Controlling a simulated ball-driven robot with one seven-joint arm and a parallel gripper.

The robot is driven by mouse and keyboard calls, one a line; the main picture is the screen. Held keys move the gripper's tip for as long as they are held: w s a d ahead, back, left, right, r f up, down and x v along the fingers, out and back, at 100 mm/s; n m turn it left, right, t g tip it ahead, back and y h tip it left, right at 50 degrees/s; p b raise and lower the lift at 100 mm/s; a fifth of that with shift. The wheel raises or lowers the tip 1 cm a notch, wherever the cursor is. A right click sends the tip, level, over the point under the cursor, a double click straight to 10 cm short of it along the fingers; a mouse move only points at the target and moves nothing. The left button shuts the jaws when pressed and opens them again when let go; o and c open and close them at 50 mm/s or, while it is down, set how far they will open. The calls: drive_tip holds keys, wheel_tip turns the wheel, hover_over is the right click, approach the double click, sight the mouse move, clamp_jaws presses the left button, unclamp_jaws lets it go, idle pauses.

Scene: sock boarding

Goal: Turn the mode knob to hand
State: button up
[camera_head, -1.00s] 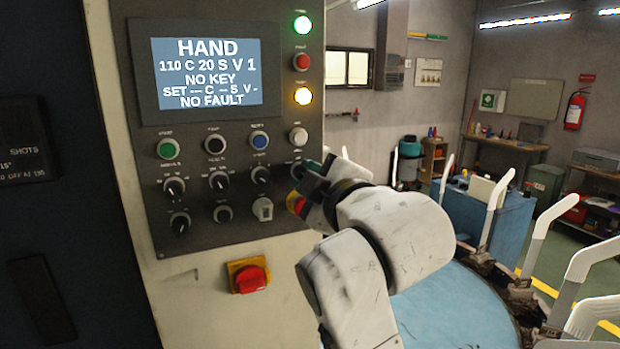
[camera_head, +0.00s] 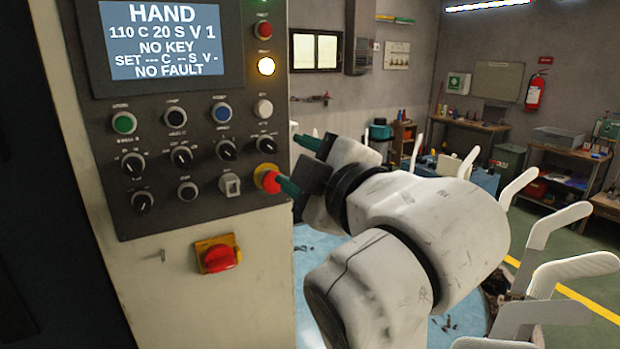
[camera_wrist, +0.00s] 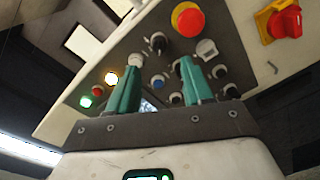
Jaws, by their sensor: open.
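The control panel (camera_head: 205,207) carries a row of black knobs, and their labels are too small to read. The row's right-end knob (camera_head: 264,143) is uncovered and also shows between the fingertips in the wrist view (camera_wrist: 157,42). I cannot tell by label which knob is the mode knob. The screen (camera_head: 160,38) reads HAND at its top, with NO KEY and NO FAULT below. My gripper (camera_head: 287,160) is open and empty, its green fingers just right of the panel edge and pointing at it. They also show in the wrist view (camera_wrist: 160,68).
A red emergency button (camera_head: 269,181) is close to the lower fingertip. A grey key switch (camera_head: 229,185) is left of it. A red switch on yellow (camera_head: 218,255) is below the panel. White angled forms (camera_head: 550,235) stand around the blue table on the right.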

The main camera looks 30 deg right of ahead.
drive_tip(key=shift+s+b, duration=1.55)
drive_tip(key=shift+b, duration=0.6)
drive_tip(key=s+d+f+m+g, duration=0.2)
drive_tip(key=f+m+g, duration=0.2)
drive_tip(key=f, duration=1.4)
drive_tip(key=s+d+f+m+g, duration=0.2)
drive_tip(key=f+m+g, duration=0.2)
drive_tip(key=f, duration=1.4)
drive_tip(key=s+d+f+m+g, duration=0.1)
drive_tip(key=s+f+g, duration=0.3)
drive_tip(key=s+f, duration=0.6)
drive_tip(key=s+d+f+m+g, duration=0.2)
drive_tip(key=s+f+m+g, duration=0.2)
drive_tip(key=s+f, duration=0.7)
drive_tip(key=shift+s+d+g+h, duration=0.3)
drive_tip(key=shift+s+h, duration=0.1)
drive_tip(key=shift+s, duration=0.65)
